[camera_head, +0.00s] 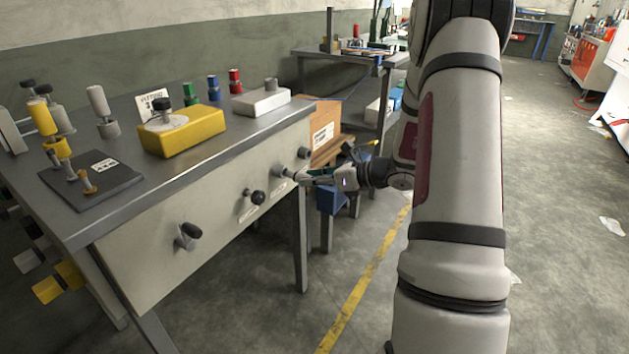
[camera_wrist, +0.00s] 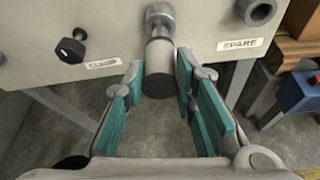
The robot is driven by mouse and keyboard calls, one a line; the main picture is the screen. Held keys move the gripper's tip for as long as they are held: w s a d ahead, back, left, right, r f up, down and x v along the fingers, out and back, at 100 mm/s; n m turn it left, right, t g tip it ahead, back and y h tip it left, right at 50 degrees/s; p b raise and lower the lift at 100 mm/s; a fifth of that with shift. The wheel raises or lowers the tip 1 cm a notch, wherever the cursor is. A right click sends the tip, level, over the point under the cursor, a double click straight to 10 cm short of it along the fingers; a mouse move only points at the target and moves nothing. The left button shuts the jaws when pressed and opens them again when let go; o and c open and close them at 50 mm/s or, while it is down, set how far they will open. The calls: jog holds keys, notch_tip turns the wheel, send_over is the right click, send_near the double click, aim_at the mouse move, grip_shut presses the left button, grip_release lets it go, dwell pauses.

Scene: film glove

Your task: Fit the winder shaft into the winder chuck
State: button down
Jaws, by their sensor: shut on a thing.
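The winder shaft (camera_wrist: 159,55) is a grey cylinder with a dark end face in the wrist view. It stands out from the front panel of the bench, in line with the grey round winder chuck (camera_wrist: 160,13). The chuck also shows in the head view (camera_head: 281,171). I cannot tell how deep the shaft sits in it. My gripper (camera_wrist: 160,76) has its teal fingers on either side of the shaft and is shut on it. In the head view my gripper (camera_head: 318,178) is at the panel's right part, where the shaft is mostly hidden.
A black knob (camera_wrist: 71,48) is left of the chuck and a spare socket (camera_wrist: 257,10) is to its right. The bench (camera_head: 215,140) carries a yellow block (camera_head: 183,134), a white block (camera_head: 262,101) and several spools. A cardboard box (camera_head: 323,130) stands behind.

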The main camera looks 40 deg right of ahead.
aim_at(303, 174)
jog(key=shift+w+a, duration=0.25)
jog(key=shift+w, duration=0.5)
jog(key=shift+w+a, duration=0.25)
jog(key=shift+w, duration=0.45)
jog(key=c, duration=1.2)
grip_release()
jog(key=shift+s, duration=0.1)
jog(key=v, duration=1.1)
jog(key=shift+s+d+r, duration=0.2)
jog(key=shift+s+r, duration=0.05)
jog(key=shift+s, duration=0.05)
